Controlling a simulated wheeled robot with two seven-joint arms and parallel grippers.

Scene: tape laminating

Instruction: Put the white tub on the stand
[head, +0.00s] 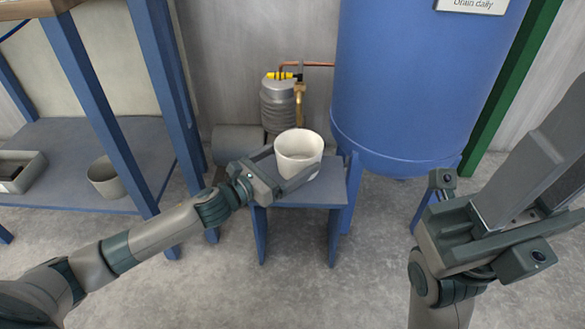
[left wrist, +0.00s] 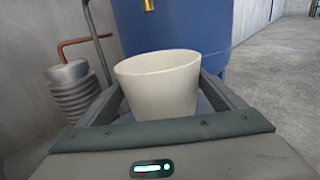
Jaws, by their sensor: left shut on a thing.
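The white tub (head: 298,152) is upright and open at the top, over the small blue stand (head: 305,196) with a grey top. My left gripper (head: 285,172) is shut on the tub, with its fingers along the tub's two sides. The left wrist view shows the tub (left wrist: 160,85) between the fingers, and its inside looks empty as far as I can see. I cannot tell whether its base touches the stand's top. My right gripper (head: 535,165) is raised at the right, away from the tub; its finger gap is unclear.
A large blue tank (head: 420,80) stands behind and right of the stand. A ribbed grey unit with a copper pipe (head: 278,105) is behind the tub. At left, a blue-framed shelf (head: 75,135) holds a grey pot (head: 105,178) and a tray (head: 20,172). The front floor is clear.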

